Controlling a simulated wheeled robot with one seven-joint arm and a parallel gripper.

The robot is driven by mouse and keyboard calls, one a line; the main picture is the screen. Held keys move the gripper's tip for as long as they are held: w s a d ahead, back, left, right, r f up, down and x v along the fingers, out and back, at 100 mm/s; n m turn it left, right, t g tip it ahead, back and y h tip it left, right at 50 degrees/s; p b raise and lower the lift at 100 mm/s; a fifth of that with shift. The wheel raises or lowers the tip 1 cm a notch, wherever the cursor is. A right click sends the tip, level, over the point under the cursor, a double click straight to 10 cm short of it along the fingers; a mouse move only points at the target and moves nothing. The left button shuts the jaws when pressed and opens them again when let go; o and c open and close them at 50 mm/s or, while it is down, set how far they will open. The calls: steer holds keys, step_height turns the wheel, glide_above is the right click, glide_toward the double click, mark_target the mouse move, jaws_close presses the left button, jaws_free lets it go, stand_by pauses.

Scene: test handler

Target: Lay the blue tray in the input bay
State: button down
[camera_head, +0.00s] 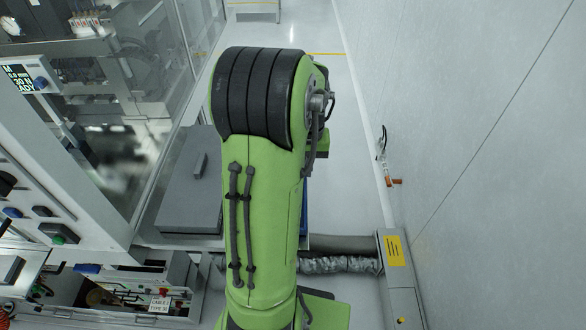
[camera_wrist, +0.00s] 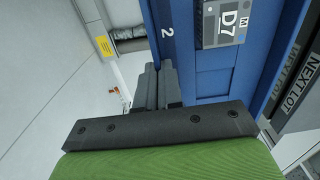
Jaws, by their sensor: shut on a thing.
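The blue tray (camera_wrist: 205,80) fills the upper middle of the wrist view, with a white "2" and a grey label reading "D7" on it. My gripper (camera_wrist: 160,75) is shut on its left edge in that view. In the head view only a thin blue strip of the tray (camera_head: 304,207) shows beside my green arm, which hides the rest and my gripper. I cannot pick out the input bay for certain; dark strips marked "NEXT LOT" (camera_wrist: 300,75) run along the tray's right side in the wrist view.
A glass-walled machine (camera_head: 120,130) with a control panel stands at the left. A grey block with a handle (camera_head: 190,190) lies beside my arm. A white wall (camera_head: 470,130) closes the right side. A grey hose (camera_head: 340,264) and a post with a yellow label (camera_head: 396,252) stand at lower right.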

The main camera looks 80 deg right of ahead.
step_height(320, 180, up, 10)
steer(key=shift+r, duration=0.2)
steer(key=shift+f, duration=0.1)
